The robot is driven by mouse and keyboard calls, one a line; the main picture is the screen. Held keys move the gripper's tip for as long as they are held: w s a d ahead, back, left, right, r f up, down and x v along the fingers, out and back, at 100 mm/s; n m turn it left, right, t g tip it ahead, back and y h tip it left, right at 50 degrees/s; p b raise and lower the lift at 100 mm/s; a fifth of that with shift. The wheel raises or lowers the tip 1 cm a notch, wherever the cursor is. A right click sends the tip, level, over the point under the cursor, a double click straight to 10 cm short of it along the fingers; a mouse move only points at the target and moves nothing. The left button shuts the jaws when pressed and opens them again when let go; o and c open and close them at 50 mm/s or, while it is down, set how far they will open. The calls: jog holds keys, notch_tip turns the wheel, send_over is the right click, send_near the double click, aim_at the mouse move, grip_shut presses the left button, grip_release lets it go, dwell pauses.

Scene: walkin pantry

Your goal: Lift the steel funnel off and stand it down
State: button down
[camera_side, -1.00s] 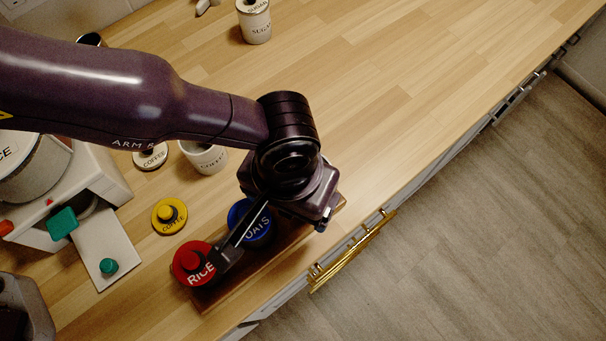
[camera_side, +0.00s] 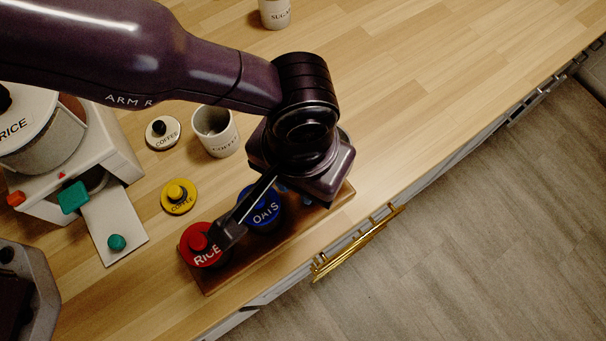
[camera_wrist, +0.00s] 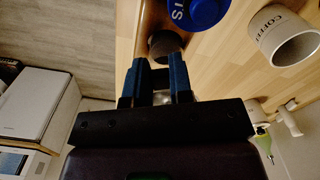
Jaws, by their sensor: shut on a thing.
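My gripper (camera_side: 283,186) is over the right part of a dark wooden board, mostly hidden by my wrist in the side view. In the wrist view its two blue fingers (camera_wrist: 160,72) are shut on a small grey, shiny piece, the steel funnel (camera_wrist: 162,98). Most of the funnel is hidden by the gripper, so its tilt and any contact below it cannot be told. A dark round container (camera_wrist: 165,45) stands on the board just beyond the fingertips.
On the board (camera_side: 216,284) stand a red RICE lid (camera_side: 194,257) and a blue OATS lid (camera_side: 264,215), close to the gripper. An open white COFFEE canister (camera_side: 227,145), loose lids (camera_side: 179,197) and a white appliance (camera_side: 120,160) lie left.

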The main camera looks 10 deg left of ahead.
notch_tip(320, 180, up, 11)
jog(key=shift+f, duration=0.2)
dwell(0.6)
jog(key=w+a+f+m, duration=0.2)
jog(key=w+a+f, duration=0.7)
jog(key=w+a, duration=0.25)
jog(key=f+m, duration=0.1)
jog(key=f, duration=0.2)
jog(key=w+f+m, duration=0.1)
jog(key=f, duration=0.2)
jog(key=d+f+m, duration=0.1)
jog(key=f, duration=0.3)
jog(key=shift+w+f+t+h, duration=0.1)
jog(key=shift+w+t+h, duration=0.15)
jog(key=shift+t+h, duration=0.05)
jog(key=c, duration=1)
grip_release()
jog(key=shift+f, duration=0.15)
